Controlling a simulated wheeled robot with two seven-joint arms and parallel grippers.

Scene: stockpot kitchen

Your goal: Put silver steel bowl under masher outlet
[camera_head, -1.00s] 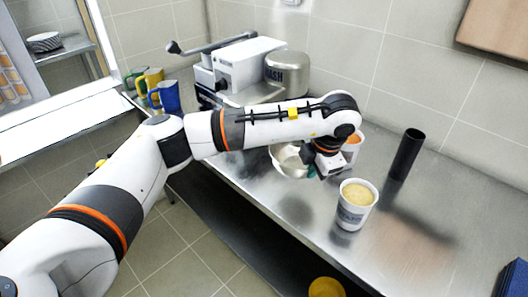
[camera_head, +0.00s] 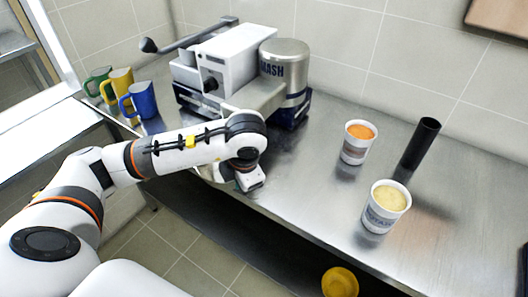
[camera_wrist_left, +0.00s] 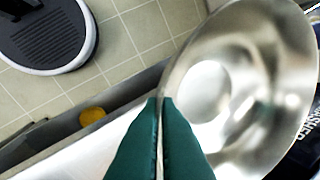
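The silver steel bowl (camera_wrist_left: 255,60) fills the right of the left wrist view, its inside facing the camera. In the head view only a bit of it (camera_head: 209,172) shows beneath my forearm. My left gripper (camera_wrist_left: 161,100) has its two teal fingers closed together on the bowl's near rim; in the head view the gripper (camera_head: 248,184) is at the counter's front edge, in front of the masher. The masher (camera_head: 228,62) is a white machine with a long handle, a steel drum marked MASH and a dark blue base. Its outlet is hidden or cannot be made out. My right gripper is out of view.
Green, yellow and blue mugs (camera_head: 139,101) stand left of the masher. A cup with orange contents (camera_head: 357,143), a cup with yellow contents (camera_head: 385,207) and a black cylinder (camera_head: 419,145) stand on the right. The counter (camera_head: 300,185) between is clear. A yellow object (camera_head: 340,282) is below.

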